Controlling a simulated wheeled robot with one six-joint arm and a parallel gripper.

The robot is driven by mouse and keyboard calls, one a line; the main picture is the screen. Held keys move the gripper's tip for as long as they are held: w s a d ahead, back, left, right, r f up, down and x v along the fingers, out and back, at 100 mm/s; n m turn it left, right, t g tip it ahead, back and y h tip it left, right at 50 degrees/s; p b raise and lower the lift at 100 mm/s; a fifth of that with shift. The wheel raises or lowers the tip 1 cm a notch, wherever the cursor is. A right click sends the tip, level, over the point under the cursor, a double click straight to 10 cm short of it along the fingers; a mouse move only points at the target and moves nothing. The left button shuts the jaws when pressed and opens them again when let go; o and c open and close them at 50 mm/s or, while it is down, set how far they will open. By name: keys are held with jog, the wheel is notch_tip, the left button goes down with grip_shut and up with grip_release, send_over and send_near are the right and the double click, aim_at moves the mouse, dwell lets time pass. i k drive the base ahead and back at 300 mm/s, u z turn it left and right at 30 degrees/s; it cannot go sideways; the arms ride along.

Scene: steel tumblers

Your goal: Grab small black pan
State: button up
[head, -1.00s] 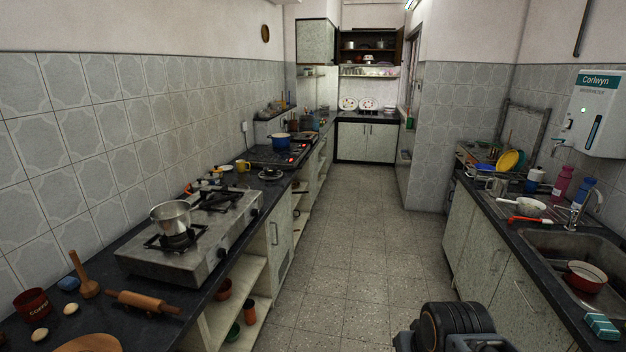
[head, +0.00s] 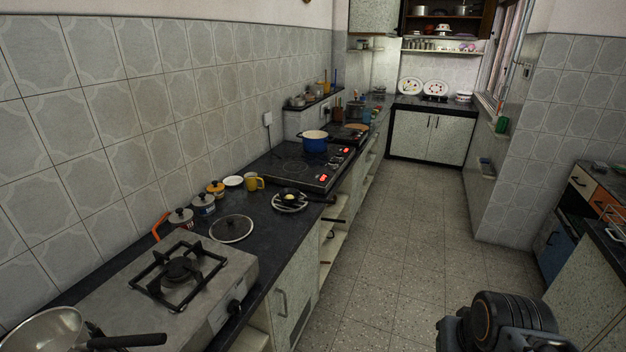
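A small black pan (head: 290,197) sits on the dark left counter in the head view, between the gas stove and the black cooktop. A small pale yellow thing, perhaps an egg, shows in it. The pan seems to rest on a round light-rimmed plate or trivet, and its dark handle points right toward the counter's front edge. Part of my arm shows at the lower right, well apart from the pan. My gripper's fingertips are not in view.
A gas stove (head: 178,285) with a steel pot (head: 45,330) is at the near left. A glass lid (head: 231,229), jars and a yellow mug (head: 254,182) stand near the pan. Behind is a black cooktop (head: 300,166) with a blue pot (head: 314,143). The floor aisle (head: 400,250) is clear.

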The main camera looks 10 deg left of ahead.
aim_at(288, 196)
jog(key=i, duration=2.5)
jog(key=u, duration=3.4)
